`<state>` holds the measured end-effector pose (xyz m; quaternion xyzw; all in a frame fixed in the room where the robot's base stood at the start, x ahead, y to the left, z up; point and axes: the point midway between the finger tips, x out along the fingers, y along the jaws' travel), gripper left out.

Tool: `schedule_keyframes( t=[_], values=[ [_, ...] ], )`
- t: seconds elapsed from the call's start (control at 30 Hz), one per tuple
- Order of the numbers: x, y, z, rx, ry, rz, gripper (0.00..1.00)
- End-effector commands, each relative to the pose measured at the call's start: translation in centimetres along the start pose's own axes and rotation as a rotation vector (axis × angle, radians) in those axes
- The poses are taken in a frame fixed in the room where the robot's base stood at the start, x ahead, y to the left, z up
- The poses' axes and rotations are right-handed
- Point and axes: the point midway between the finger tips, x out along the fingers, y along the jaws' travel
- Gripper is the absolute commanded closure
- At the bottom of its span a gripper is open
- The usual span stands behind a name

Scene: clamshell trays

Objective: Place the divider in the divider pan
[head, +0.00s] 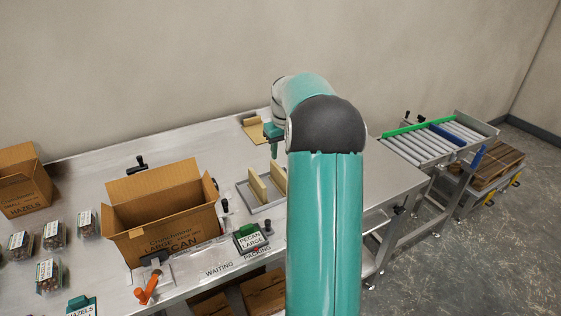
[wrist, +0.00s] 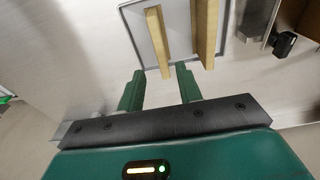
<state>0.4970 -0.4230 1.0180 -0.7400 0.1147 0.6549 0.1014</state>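My gripper (head: 273,148) hangs above the table at the far side of a shallow grey pan (head: 262,210). Two upright tan slats (head: 257,187) stand in the pan, side by side; I cannot tell which piece is the divider. In the wrist view my gripper (wrist: 160,72) has its two green fingers apart with nothing held between them. The near end of the left slat (wrist: 157,42) shows just beyond the fingertips, with the right slat (wrist: 203,35) beside it and the pan's rim (wrist: 131,38) around them. My arm hides the pan's right side in the head view.
A tan piece (head: 252,128) lies at the back of the table. Filled clamshells (head: 54,234) stand at left. A roller conveyor (head: 425,145) is at right.

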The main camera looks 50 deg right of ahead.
Motion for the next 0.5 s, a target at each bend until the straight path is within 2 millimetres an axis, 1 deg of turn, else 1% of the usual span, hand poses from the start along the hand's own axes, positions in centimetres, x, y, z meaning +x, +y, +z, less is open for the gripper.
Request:
schedule_keyframes(
  t=[0.03, 0.1, 0.2, 0.33, 0.5],
  values=[
    [-1.2, 0.0, 0.0, 0.000, 0.002, 0.002, 0.65],
    [-2.6, 0.0, 0.0, 0.000, 0.002, 0.002, 0.65],
    [-4.1, 0.0, -0.1, 0.000, 0.001, 0.001, 0.65],
    [-5.2, 0.0, 0.0, 0.000, 0.000, 0.000, 0.65],
    [-5.5, -0.1, 0.0, -0.001, 0.000, 0.000, 0.65]
  ],
)
